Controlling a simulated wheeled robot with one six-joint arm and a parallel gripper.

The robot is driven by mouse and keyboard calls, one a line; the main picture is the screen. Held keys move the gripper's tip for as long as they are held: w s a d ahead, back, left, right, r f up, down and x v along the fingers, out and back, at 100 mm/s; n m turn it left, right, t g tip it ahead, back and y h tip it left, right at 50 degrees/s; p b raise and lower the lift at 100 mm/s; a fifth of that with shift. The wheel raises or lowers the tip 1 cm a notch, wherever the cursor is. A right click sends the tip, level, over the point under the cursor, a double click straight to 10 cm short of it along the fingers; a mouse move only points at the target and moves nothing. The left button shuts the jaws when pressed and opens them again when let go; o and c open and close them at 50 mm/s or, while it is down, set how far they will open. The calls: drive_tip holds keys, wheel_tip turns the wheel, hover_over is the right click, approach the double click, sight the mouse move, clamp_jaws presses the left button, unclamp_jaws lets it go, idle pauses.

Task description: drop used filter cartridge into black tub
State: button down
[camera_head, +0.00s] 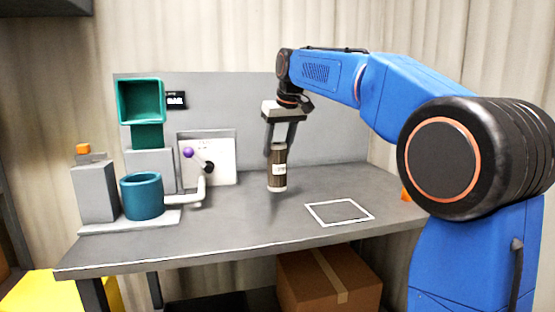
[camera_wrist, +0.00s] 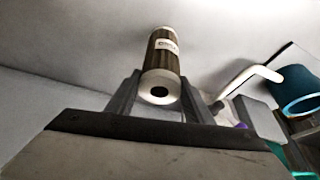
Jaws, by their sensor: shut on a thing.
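The used filter cartridge (camera_head: 277,176) is a brown cylinder with a pale end cap and a small white label. It hangs upright from my gripper (camera_head: 279,148), seemingly a little above the grey worktop (camera_head: 240,222). In the wrist view the two fingers of my gripper (camera_wrist: 161,82) are shut on the near end of the cartridge (camera_wrist: 163,52), one on each side, and a dark hole shows in its pale end cap. I cannot make out a black tub in either view.
A teal cup (camera_head: 142,196), a green square funnel (camera_head: 141,101) and a white bent pipe (camera_head: 190,199) stand at the left. A white outlined square (camera_head: 340,212) lies right of the cartridge. A cardboard box (camera_head: 328,284) is under the table; a yellow object (camera_head: 40,292) is lower left.

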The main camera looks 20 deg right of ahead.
drive_tip(key=shift+f, duration=1.8)
drive_tip(key=c, duration=0.9)
unclamp_jaws()
wheel_tip(320, 180, up, 11)
hover_over(278, 157)
drive_tip(key=s+d, duration=0.2)
drive_tip(key=shift+w+a, duration=0.1)
drive_tip(key=shift+a, duration=0.05)
